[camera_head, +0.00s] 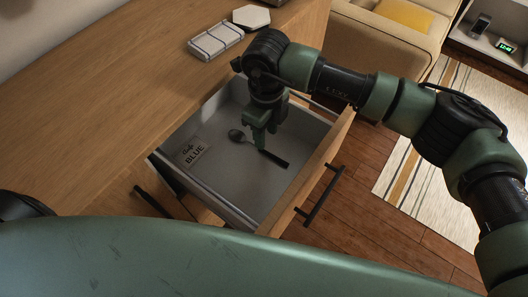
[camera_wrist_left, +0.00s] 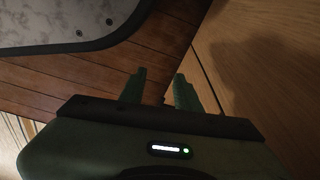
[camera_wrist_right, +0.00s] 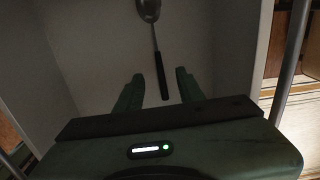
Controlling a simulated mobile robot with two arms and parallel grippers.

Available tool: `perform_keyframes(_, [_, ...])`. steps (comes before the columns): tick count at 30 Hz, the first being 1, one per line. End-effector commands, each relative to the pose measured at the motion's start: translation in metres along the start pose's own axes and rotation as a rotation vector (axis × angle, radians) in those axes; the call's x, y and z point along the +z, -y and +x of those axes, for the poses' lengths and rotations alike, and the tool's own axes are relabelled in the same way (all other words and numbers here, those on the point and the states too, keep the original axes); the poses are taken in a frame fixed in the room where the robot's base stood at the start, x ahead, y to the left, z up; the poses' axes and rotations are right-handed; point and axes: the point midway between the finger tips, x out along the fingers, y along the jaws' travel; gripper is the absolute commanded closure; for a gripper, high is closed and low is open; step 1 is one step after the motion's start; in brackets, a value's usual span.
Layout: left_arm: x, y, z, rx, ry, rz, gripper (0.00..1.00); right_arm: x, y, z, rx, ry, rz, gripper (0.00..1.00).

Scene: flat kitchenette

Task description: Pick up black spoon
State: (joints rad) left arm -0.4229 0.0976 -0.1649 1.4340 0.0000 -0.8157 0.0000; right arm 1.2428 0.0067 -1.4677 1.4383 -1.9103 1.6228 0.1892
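The black spoon (camera_head: 258,147) lies on the floor of the open drawer (camera_head: 240,185). It has a dark metal bowl and a black handle pointing to the lower right. My right gripper (camera_head: 259,140) reaches down into the drawer over the spoon, hiding part of its middle. In the right wrist view, the spoon's handle (camera_wrist_right: 161,75) lies between the two open fingers of my right gripper (camera_wrist_right: 158,86), with the bowl beyond them. I see no grip on it. My left gripper (camera_wrist_left: 160,88) is open and empty, away from the drawer, beside a wooden cabinet side.
The drawer walls surround my right gripper.

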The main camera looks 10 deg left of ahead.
Motion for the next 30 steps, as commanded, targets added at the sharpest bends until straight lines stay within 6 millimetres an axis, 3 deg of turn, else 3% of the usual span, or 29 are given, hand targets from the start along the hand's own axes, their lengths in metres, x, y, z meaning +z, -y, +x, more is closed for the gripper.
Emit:
perform_keyframes(8, [-0.004, 0.001, -0.004, -0.001, -0.004, -0.001, 0.67, 0.000, 0.000, 0.026, 0.001, -0.001, 0.001, 0.62])
perform_keyframes(15, [-0.010, 0.001, -0.009, -0.001, -0.008, -0.001, 0.67, 0.000, -0.001, 0.062, 0.004, -0.002, 0.000, 0.62])
perform_keyframes(23, [-0.014, 0.001, -0.012, -0.002, -0.014, -0.002, 0.67, 0.000, 0.000, 0.068, 0.000, 0.000, 0.000, 0.62])
perform_keyframes(27, [-0.014, 0.002, -0.012, -0.002, -0.013, -0.002, 0.67, 0.000, 0.000, 0.068, 0.000, 0.000, 0.000, 0.95])
perform_keyframes(28, [-0.013, 0.002, -0.012, -0.002, -0.013, -0.002, 0.67, 0.000, 0.000, 0.068, 0.000, 0.000, 0.000, 1.00])
perform_keyframes(30, [-0.013, 0.002, -0.012, -0.002, -0.013, -0.002, 0.67, 0.000, 0.000, 0.068, 0.000, 0.000, 0.000, 1.00])
